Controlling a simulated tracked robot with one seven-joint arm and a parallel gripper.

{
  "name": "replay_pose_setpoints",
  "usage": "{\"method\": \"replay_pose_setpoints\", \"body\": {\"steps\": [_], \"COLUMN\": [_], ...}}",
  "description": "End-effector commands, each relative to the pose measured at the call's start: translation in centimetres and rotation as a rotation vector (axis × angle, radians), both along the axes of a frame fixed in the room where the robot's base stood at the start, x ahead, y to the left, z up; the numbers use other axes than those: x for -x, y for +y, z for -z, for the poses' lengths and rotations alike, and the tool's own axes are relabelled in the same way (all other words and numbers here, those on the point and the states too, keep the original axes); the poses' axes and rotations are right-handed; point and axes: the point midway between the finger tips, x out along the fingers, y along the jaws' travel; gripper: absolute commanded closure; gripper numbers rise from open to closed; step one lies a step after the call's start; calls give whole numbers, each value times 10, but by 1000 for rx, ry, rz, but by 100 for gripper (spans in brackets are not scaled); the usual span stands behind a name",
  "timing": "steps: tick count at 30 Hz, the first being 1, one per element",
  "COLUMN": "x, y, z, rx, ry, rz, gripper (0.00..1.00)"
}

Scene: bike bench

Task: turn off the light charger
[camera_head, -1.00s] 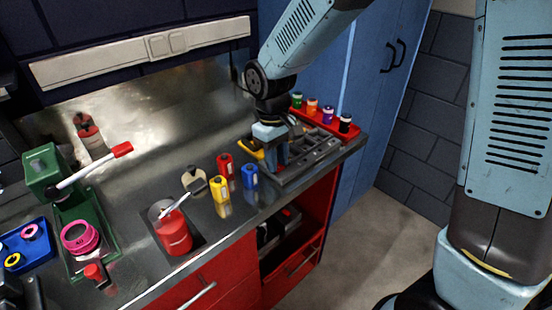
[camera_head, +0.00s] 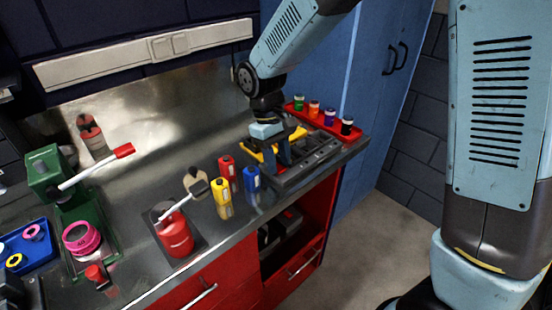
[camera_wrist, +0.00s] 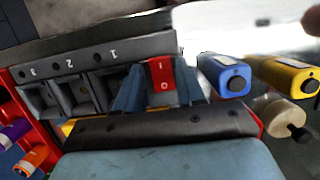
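The light charger is a dark grey block with several slots (camera_head: 318,157) at the right end of the bench. The wrist view shows its numbered face (camera_wrist: 80,63) and a red rocker switch (camera_wrist: 159,74) marked I and O. I cannot tell which side of the switch is pressed in. My gripper (camera_head: 278,155) is over the charger's left end, pointing down. In the wrist view its two blue-grey fingers (camera_wrist: 158,92) are apart, one on each side of the switch. Whether they touch it is unclear. My gripper's body hides the lower part of the view.
Blue (camera_head: 251,178), yellow (camera_head: 221,190) and red (camera_head: 226,166) light units stand left of the charger. A red rack (camera_head: 325,122) of small coloured bottles stands behind it. A red can (camera_head: 175,236) stands farther left.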

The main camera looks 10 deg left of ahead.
Motion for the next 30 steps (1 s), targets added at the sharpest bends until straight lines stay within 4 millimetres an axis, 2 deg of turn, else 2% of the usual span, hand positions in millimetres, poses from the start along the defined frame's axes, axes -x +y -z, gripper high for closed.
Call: {"method": "replay_pose_setpoints", "body": {"steps": [5, 8, 21, 30], "x": [-2, -5, -20, -24], "y": [3, 5, 22, 27], "z": [-10, -24, -105, -131], "rx": [-3, -3, -2, 0], "ry": [-3, -3, -3, 0], "rz": [0, 1, 0, 0], "gripper": [62, 62, 62, 62]}}
